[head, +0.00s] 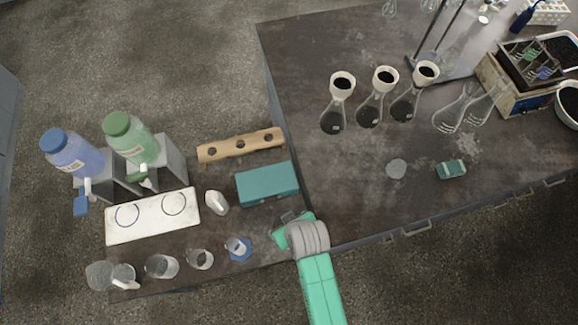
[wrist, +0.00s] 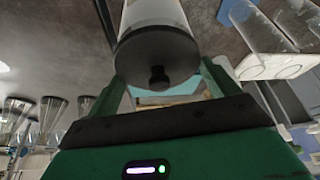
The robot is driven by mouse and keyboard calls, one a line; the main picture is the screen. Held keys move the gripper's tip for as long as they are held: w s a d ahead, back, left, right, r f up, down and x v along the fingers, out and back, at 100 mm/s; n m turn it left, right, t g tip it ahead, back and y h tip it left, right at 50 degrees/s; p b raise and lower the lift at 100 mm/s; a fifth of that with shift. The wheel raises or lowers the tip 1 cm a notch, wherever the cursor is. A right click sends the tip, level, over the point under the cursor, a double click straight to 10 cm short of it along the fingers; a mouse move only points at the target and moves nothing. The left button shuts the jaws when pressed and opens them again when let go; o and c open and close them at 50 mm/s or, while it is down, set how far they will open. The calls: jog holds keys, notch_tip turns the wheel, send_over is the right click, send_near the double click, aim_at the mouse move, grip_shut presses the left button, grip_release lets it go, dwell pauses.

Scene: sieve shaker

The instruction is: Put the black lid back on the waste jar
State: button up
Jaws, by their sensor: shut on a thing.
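My gripper (head: 292,228) is low over the front of the bench, by the corner where the side table meets the large table. In the wrist view its green fingers (wrist: 160,74) stand on both sides of the round black lid (wrist: 142,50) with a small knob, and are shut on it. A pale, clear-walled jar (wrist: 152,12) lies directly against the lid's far side. I cannot tell whether the lid is seated or just above the rim. In the head view the gripper mostly hides the lid and jar.
A teal box (head: 267,184) lies just behind my gripper, with a wooden rack (head: 240,146) beyond. A small beaker on a blue base (head: 238,249) and other beakers (head: 161,267) stand to the left. Flasks with funnels (head: 376,105) stand on the large table, whose near part is mostly clear.

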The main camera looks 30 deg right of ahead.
jog(key=shift+f, duration=0.45)
jog(key=shift+r, duration=0.15)
dwell(0.7)
jog(key=shift+f+p, duration=0.35)
jog(key=shift+p, duration=0.4)
dwell(1.8)
jog(key=o, duration=0.8)
jog(key=shift+c, duration=0.2)
jog(key=shift+r, duration=0.15)
notch_tip(320, 180, up, 6)
jog(key=p, duration=0.6)
